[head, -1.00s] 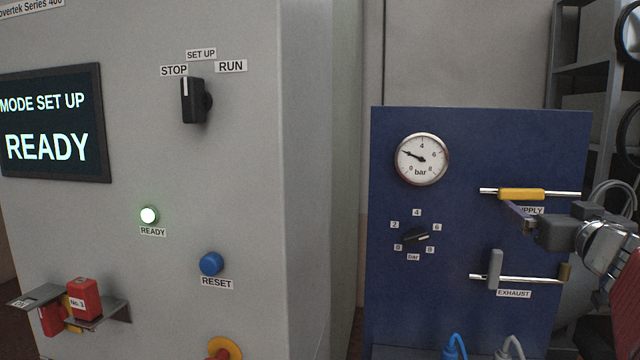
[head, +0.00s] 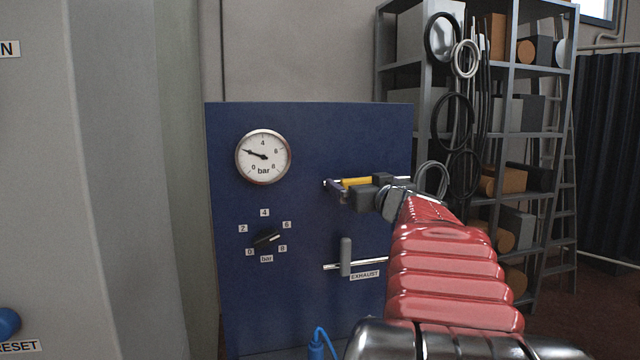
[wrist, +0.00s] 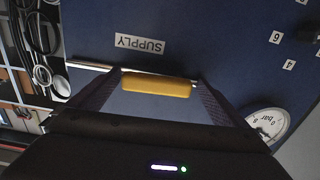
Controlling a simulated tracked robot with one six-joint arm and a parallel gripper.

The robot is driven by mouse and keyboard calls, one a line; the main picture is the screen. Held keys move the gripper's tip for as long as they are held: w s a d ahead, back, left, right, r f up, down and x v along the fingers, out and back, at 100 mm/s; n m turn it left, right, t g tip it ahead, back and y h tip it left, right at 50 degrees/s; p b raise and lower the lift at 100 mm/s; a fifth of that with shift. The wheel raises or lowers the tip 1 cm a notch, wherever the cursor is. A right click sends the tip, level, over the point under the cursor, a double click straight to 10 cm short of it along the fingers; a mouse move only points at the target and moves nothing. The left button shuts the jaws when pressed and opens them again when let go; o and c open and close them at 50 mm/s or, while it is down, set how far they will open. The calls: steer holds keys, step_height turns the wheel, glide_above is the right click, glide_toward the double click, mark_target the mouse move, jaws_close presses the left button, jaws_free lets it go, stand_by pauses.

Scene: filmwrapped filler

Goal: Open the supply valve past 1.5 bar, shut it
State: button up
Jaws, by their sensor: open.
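The supply valve's yellow handle (head: 356,182) lies level along its pipe on the blue panel (head: 310,125). My gripper (head: 366,188) is at this handle, with its dark body covering part of the valve. In the wrist view the open fingers (wrist: 158,82) stand on both sides of the yellow handle (wrist: 157,87), under the SUPPLY label (wrist: 140,44). I cannot tell whether they touch it. The round gauge (head: 263,157) has its needle pointing left and slightly up, at roughly 2 bar.
The grey exhaust handle (head: 345,257) stands upright across its pipe below. A black regulator knob (head: 266,238) sits left of it. A grey machine cabinet (head: 110,180) stands at the left, shelves (head: 505,150) with hoses at the right.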

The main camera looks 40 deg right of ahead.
steer(key=shift+s+d, duration=0.1)
steer(key=shift+s, duration=0.05)
steer(key=shift+c, duration=0.6)
steer(key=shift+s+d, duration=0.1)
steer(key=c, duration=1.4)
